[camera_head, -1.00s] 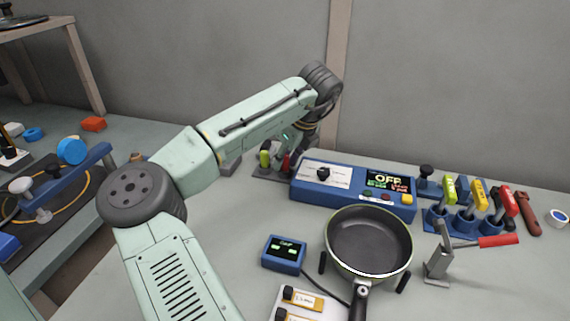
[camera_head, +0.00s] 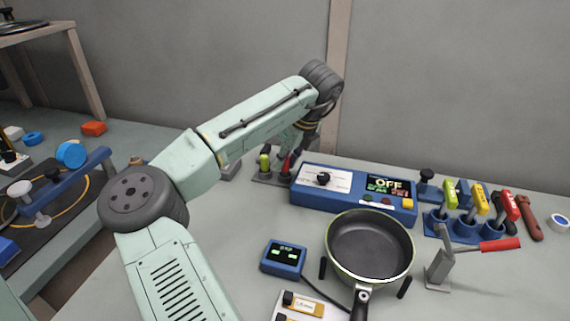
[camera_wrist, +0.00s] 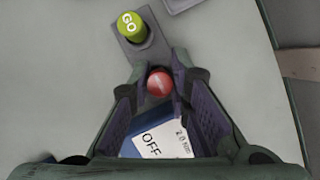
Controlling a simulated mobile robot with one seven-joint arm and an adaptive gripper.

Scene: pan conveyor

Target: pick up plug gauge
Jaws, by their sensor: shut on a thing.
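The red-topped plug gauge (camera_wrist: 159,84) stands between my two fingertips in the wrist view. It also shows in the head view (camera_head: 286,166), just below my wrist. My gripper (camera_wrist: 159,97) is shut on this red-topped gauge. A second gauge with a green top marked GO (camera_wrist: 133,27) stands just beyond it, apart from my fingers; it also shows in the head view (camera_head: 265,162). Both are at a small grey stand (camera_head: 268,179). I cannot tell whether the red gauge is lifted from the stand. Its lower part is hidden.
A blue control box (camera_head: 340,203) with a display reading OFF stands close to the right of the stand. A frying pan (camera_head: 370,247) and a small blue display (camera_head: 284,257) are nearer. Several coloured-handled tools and a red-handled clamp (camera_head: 498,244) are farther right.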

